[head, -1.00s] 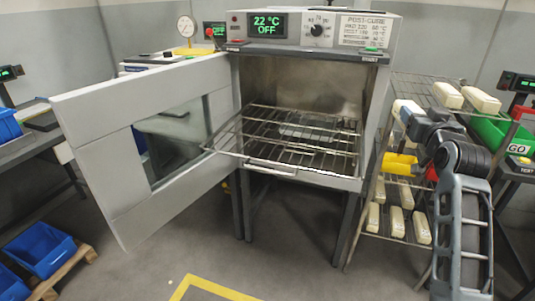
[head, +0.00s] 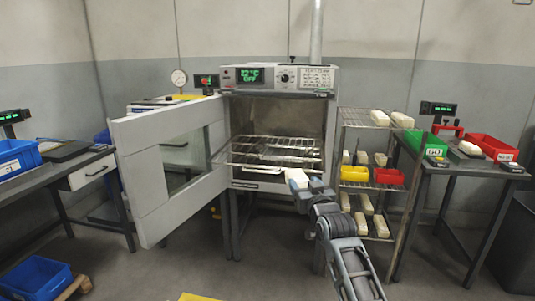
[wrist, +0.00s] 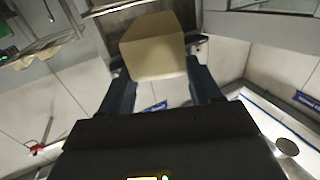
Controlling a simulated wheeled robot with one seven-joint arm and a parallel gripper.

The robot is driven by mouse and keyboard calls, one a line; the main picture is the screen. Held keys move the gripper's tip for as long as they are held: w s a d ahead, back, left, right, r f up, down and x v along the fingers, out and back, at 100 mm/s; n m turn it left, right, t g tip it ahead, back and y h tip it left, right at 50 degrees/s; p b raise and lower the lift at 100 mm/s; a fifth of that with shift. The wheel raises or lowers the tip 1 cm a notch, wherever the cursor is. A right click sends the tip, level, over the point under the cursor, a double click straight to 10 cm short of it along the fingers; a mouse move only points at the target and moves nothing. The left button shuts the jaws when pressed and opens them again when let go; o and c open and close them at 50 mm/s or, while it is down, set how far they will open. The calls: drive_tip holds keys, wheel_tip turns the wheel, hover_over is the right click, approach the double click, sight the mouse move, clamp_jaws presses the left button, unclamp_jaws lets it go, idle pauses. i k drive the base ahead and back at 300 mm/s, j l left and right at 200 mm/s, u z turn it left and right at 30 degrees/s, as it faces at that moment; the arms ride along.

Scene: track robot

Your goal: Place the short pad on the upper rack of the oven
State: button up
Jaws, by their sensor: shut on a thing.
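The oven (head: 233,105) stands in the middle with its door (head: 150,165) swung open to the left. Wire racks show inside, and one wire rack (head: 255,160) reaches out of the opening. My gripper (head: 303,184) is in front of the oven's lower right corner, below the rack level in the picture. It is shut on a cream pad (head: 297,176). In the wrist view the pad (wrist: 153,50) sits between the two fingers of my gripper (wrist: 157,78), clear of any support. Whether it is the short pad is hard to tell.
Further right is a table with a green bin (head: 427,145) and a red bin (head: 487,146). A bench (head: 60,165) is at left.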

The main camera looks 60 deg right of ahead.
sight(276, 155)
drive_tip(key=i+l, duration=0.4)
drive_tip(key=l, duration=0.15)
drive_tip(key=i+l, duration=0.45)
drive_tip(key=l, duration=0.15)
